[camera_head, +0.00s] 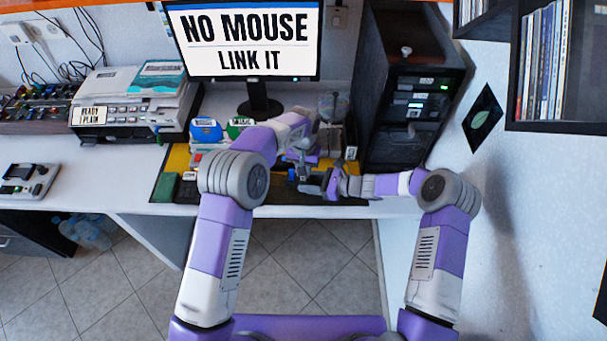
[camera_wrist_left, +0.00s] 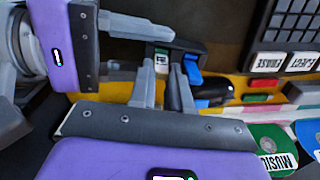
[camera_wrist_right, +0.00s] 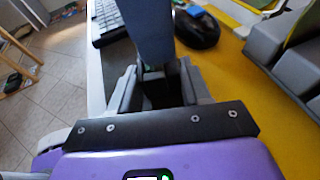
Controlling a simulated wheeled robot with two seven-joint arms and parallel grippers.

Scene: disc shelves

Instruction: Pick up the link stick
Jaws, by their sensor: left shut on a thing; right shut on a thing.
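My left gripper (camera_head: 303,170) is low over the right part of the desk mat. In the left wrist view its fingers (camera_wrist_left: 163,85) are shut on a small dark stick (camera_wrist_left: 162,62) with a green-and-white label. It looks like the link stick, but the label is too small to read. My right gripper (camera_head: 322,184) is close beside it, near the desk's front edge. In the right wrist view its fingers (camera_wrist_right: 157,88) are shut on a small dark thing, mostly hidden. I cannot tell whether both hold the same piece. The monitor (camera_head: 255,39) reads "NO MOUSE LINK IT".
A black mouse (camera_wrist_right: 197,28) lies close to the grippers, with a blue piece by it. A keyboard (camera_wrist_right: 108,22) is at the desk edge. A printer (camera_head: 135,105) stands left.

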